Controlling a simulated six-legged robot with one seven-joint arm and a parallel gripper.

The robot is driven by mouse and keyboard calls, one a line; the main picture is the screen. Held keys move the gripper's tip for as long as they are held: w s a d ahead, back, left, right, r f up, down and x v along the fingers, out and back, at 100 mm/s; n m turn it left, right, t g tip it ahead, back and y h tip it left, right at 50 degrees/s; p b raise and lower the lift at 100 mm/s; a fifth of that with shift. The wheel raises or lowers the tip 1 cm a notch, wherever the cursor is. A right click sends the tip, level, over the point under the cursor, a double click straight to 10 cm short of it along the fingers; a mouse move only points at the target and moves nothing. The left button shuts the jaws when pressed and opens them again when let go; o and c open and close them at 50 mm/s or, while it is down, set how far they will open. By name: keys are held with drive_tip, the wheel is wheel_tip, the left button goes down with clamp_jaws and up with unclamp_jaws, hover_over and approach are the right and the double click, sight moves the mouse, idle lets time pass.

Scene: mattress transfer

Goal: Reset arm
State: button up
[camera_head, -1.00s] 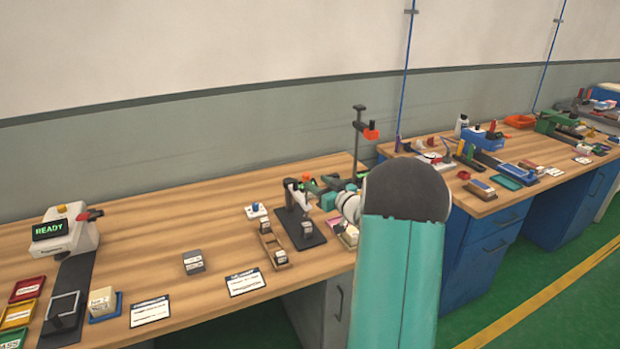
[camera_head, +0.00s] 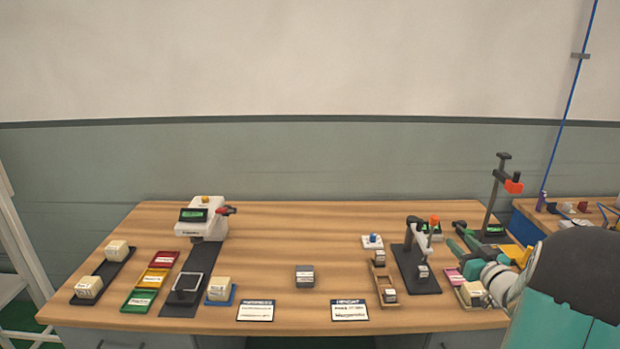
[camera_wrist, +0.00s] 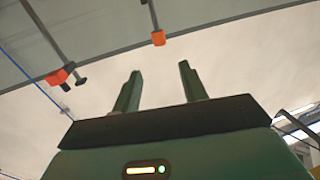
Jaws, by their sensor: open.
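My gripper (camera_wrist: 160,92) shows in the wrist view with its two green fingers spread apart and nothing between them. Behind the fingers is a pale wall. In the head view my teal and dark arm fills the lower right corner. A green and white part beside it, at the right end of the wooden table (camera_head: 300,232), may be my wrist; the fingertips cannot be made out there.
A black post with an orange block (camera_head: 513,187) stands at the table's right end. A black stand (camera_head: 418,270) and wooden tray are near my arm. A white machine (camera_head: 203,222), coloured trays and several blocks are further left. The table's back middle is clear.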

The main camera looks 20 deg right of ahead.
drive_tip(key=w+a+r+m+g+h, duration=0.1)
drive_tip(key=a+r+g+h, duration=0.15)
drive_tip(key=a+r, duration=0.4)
drive_tip(key=a+r+g+h, duration=0.1)
drive_tip(key=a+r+g, duration=0.2)
drive_tip(key=a, duration=0.7)
drive_tip(key=s+a+f+n+g+y, duration=0.1)
drive_tip(key=s+a+f+g+y, duration=0.1)
drive_tip(key=s+a, duration=0.9)
drive_tip(key=s+a+f+n+g+y, duration=0.1)
drive_tip(key=s+a+g, duration=0.4)
drive_tip(key=s+a, duration=0.6)
drive_tip(key=a+f+y, duration=0.1)
drive_tip(key=a+y, duration=0.1)
drive_tip(key=a, duration=0.2)
drive_tip(key=shift+f, duration=0.15)
